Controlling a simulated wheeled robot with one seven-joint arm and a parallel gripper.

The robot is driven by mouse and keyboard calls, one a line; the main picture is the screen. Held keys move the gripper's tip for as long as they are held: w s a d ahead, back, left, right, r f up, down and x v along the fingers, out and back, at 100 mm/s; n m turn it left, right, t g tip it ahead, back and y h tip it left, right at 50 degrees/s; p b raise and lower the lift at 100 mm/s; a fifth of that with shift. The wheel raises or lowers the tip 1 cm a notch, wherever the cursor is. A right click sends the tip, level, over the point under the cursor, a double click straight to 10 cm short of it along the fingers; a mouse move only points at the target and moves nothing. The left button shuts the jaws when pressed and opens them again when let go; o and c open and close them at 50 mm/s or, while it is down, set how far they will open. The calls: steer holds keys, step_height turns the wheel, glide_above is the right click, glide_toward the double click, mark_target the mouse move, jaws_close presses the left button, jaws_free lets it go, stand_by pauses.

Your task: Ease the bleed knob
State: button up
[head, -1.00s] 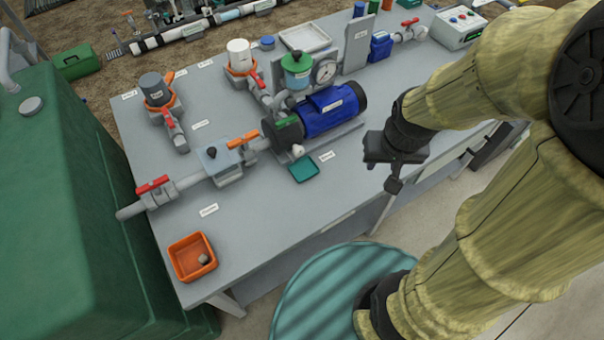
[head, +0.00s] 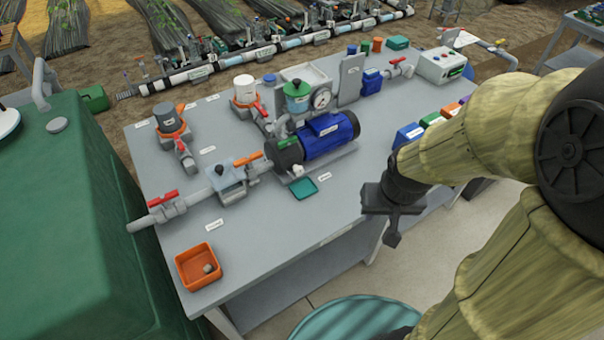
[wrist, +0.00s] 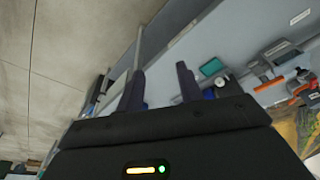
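The pump (head: 325,136) has a blue motor and a dark front housing and sits mid-bench. A small white knob (head: 298,170) is low on the front end of the pump, above a small teal tray (head: 303,188); it looks like the bleed knob, though its label is too small to read. It also shows in the wrist view (wrist: 221,80), beyond the right finger and beside the teal tray (wrist: 212,67). My gripper (wrist: 160,88) is open with nothing between its two dark fingers. In the head view my gripper (head: 392,220) hangs near the bench's front edge, right of the pump and apart from it.
The grey bench (head: 250,265) carries pipes with red-handled valves (head: 163,198) and an orange-handled valve (head: 248,158). A filter with a green cap (head: 297,88) and a gauge (head: 322,98) stand behind the pump. An orange bin (head: 198,266) is front left. Bench right of the teal tray is clear.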

steer(key=shift+o, duration=1.7)
steer(key=shift+w+d+f, duration=0.1)
steer(key=shift+w+f, duration=0.05)
steer(key=w+d+f+n+t+y+b, duration=0.1)
steer(key=w+d+f+t+b, duration=0.2)
steer(key=w+f, duration=0.75)
steer(key=w+a+f+t+y+b, duration=0.3)
steer(key=w+a+f+t+y, duration=0.1)
steer(key=a+y, duration=0.4)
steer(key=shift+w+a+t+y, duration=0.3)
steer(key=shift+t+y, duration=0.1)
steer(key=shift+y, duration=0.3)
steer(key=shift+f, duration=0.1)
